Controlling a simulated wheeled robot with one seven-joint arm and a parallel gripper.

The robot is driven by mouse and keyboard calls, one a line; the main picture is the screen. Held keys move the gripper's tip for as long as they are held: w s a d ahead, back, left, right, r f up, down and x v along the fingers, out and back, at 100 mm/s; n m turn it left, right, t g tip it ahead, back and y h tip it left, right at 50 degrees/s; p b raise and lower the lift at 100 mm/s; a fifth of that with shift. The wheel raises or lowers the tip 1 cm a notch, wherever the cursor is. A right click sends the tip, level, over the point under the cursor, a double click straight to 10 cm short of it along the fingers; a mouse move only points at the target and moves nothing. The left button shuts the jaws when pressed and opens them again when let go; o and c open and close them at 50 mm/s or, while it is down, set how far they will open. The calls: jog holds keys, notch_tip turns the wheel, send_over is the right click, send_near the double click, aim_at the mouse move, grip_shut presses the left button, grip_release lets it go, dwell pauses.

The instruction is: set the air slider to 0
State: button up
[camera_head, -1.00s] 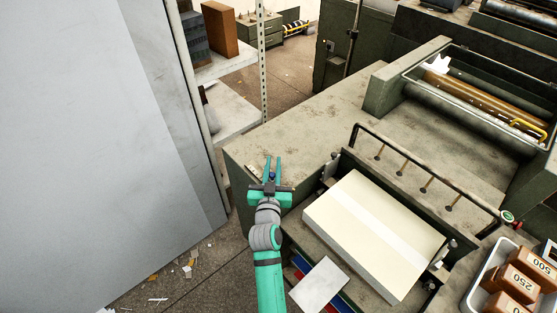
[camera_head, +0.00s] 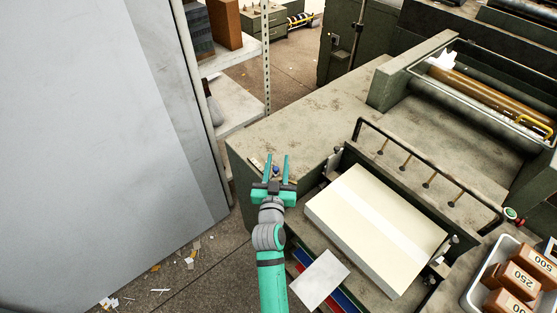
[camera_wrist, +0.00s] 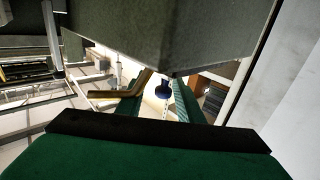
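The air slider's small dark blue knob (camera_head: 276,170) is at the near left corner of the grey-green machine's top. In the wrist view the round knob (camera_wrist: 163,90) shows between my two green fingers, with a thin pale strip with marks below it. My gripper (camera_head: 277,159) is at this corner with its fingers apart, one on each side of the knob. A gap shows between the knob and the fingers. A pale scale strip (camera_head: 256,163) lies partly behind the left finger. Its numbers are too small to read.
A paper stack (camera_head: 375,228) lies to the right of my arm, under a dark rail (camera_head: 425,170) with several hanging pins. A tray (camera_head: 477,287) of numbered brown blocks is at the lower right. A large grey panel (camera_head: 90,130) stands at the left. The machine top (camera_head: 320,115) beyond my gripper is clear.

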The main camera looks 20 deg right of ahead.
jog(key=v, duration=0.9)
jog(key=shift+s, duration=0.3)
jog(key=s+a+f+n+y, duration=0.2)
jog(key=s+a+f, duration=0.25)
jog(key=s, duration=0.45)
jog(key=s+a+f+n+y, duration=0.1)
jog(key=s+a+f+y, duration=0.15)
jog(key=s+a, duration=0.45)
jog(key=s+r+n+g+y, duration=0.1)
jog(key=s+r+y, duration=0.1)
jog(key=s, duration=1.7)
jog(key=shift+s+a+r, duration=0.2)
jog(key=shift+a+r, duration=0.15)
jog(key=shift+r, duration=0.2)
dwell(0.5)
